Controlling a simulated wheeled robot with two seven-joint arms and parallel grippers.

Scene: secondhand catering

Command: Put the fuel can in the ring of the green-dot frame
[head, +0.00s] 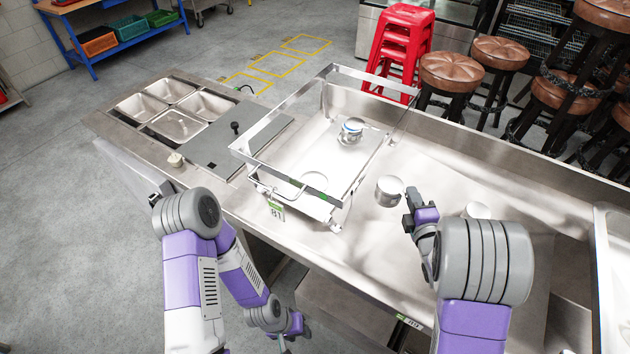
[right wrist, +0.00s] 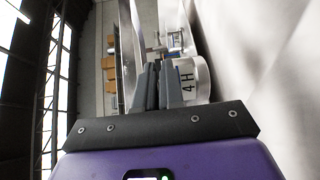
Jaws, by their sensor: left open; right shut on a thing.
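A silver fuel can (head: 389,191) is at the fingertips of my right gripper (head: 407,205), just right of the frame and over the steel counter. The right wrist view shows my fingers (right wrist: 159,85) close together, with a pale can marked "4H" (right wrist: 190,82) at the right finger; the exact grip is partly hidden. The metal chafing frame (head: 262,178) stands on the counter with a green-and-white tag (head: 275,208); I cannot make out a green dot. Its near ring (head: 314,182) looks empty. A can with a blue band (head: 351,129) stands at its far end. My left gripper (head: 157,196) is open, away from the frame.
Another pale can (head: 476,210) stands behind my right arm, partly hidden. A counter with steel pans (head: 178,125) and a black knob (head: 235,128) is on the left. Red stools (head: 402,45) and brown-topped stools (head: 452,70) stand behind the counter.

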